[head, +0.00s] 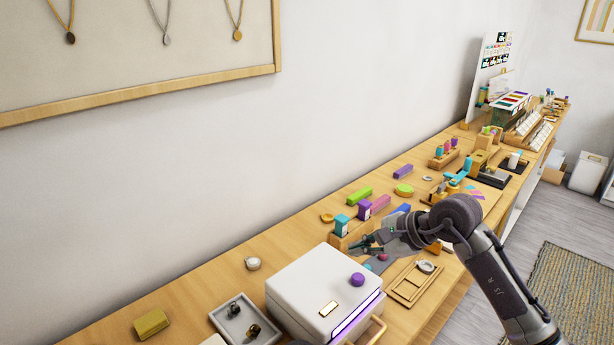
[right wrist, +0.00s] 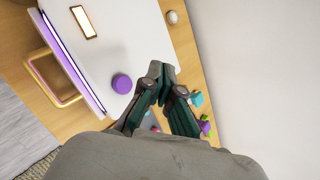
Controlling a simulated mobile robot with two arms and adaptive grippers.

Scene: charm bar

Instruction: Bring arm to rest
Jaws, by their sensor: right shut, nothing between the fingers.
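My right arm reaches in from the lower right of the head view. My right gripper (head: 368,245) hangs above the wooden counter (head: 290,240), just behind the white box and in front of the teal and purple blocks. In the right wrist view the right gripper's fingers (right wrist: 158,68) meet at the tips and hold nothing. The white box (head: 312,290) has a purple knob (head: 357,279) on top; the knob also shows in the right wrist view (right wrist: 122,84), left of the fingers. My left gripper is not in view.
A wooden tray (head: 405,292) lies right of the white box. A grey tray (head: 232,312) with dark rings is at its left. A teal block (head: 341,222), a purple block (head: 364,208) and a green bar (head: 360,196) crowd the counter near the gripper. The wall runs behind.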

